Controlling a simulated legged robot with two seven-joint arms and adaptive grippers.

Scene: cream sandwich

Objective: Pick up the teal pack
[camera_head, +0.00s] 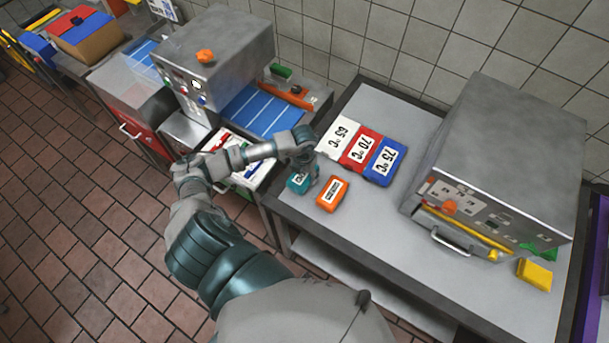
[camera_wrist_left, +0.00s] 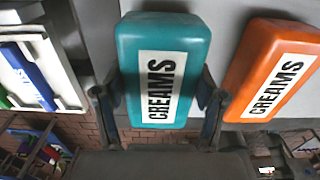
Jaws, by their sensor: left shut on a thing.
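The teal pack (camera_wrist_left: 188,37) has a white label reading CREAMS and fills the middle of the left wrist view. In the head view the teal pack (camera_head: 298,184) is at the left edge of the grey table, partly hidden by my left gripper (camera_head: 306,168). In the wrist view my left gripper (camera_wrist_left: 160,105) has one finger on each side of the pack and is shut on it. Whether the pack is clear of the table top, I cannot tell. My right gripper is not in view.
An orange CREAMS pack (camera_head: 332,194) lies close to the right of the teal one. White (camera_head: 338,138), red (camera_head: 361,147) and blue (camera_head: 385,162) temperature blocks lie behind. A metal oven (camera_head: 505,150) stands at right, with a yellow block (camera_head: 534,274) near it. The front table top is clear.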

